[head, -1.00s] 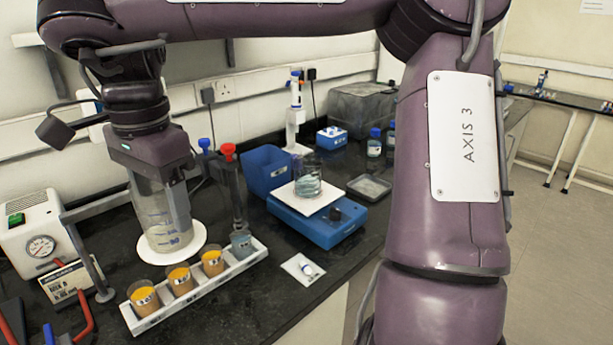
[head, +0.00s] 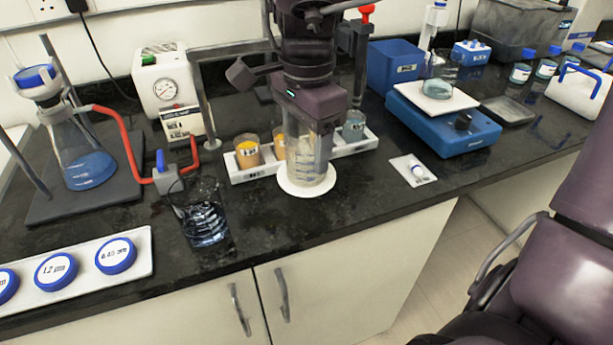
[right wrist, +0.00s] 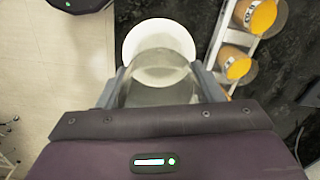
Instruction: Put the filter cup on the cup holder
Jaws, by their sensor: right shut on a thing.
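My right gripper (head: 312,125) is shut on a clear graduated cup, which I take as the filter cup (head: 307,165). It hangs upright below the gripper, with a round white flange (head: 306,188) at its bottom, in front of the white rack. The right wrist view shows the cup (right wrist: 160,75) between the fingers and the white disc (right wrist: 140,36) beyond it. At the left, a flask (head: 82,152) on a dark stand carries a blue-rimmed disc (head: 36,78) on top. I cannot tell for certain which part is the cup holder. My left gripper is not in view.
The white rack (head: 355,144) holds orange cups and a grey-blue one. A glass with liquid (head: 205,225) stands at the front edge. A white tray (head: 140,275) holds blue filter discs. Red tubing (head: 125,140) and the pump (head: 165,85) lie between flask and rack.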

